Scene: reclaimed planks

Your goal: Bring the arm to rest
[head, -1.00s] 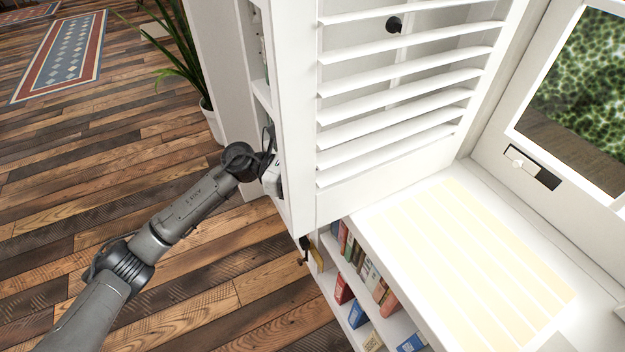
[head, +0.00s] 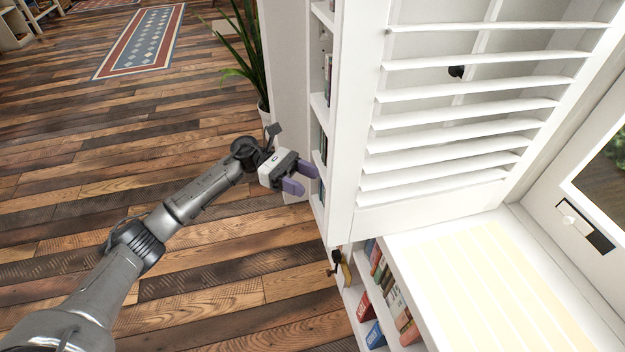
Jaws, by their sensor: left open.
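My left arm reaches in from the lower left over the plank floor. Its gripper (head: 300,179) is open, with two purple fingers apart and nothing seen between them. The fingers point right, close to the side of the tall white bookshelf (head: 318,103). I cannot tell whether the fingertips touch the shelf. My right gripper is not in view.
A white louvred shutter (head: 455,120) stands to the right of the gripper. Below it are a sunlit white sill (head: 470,290) and a low shelf of books (head: 388,290). A potted plant (head: 243,50) stands behind. The plank floor (head: 60,190) on the left is clear.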

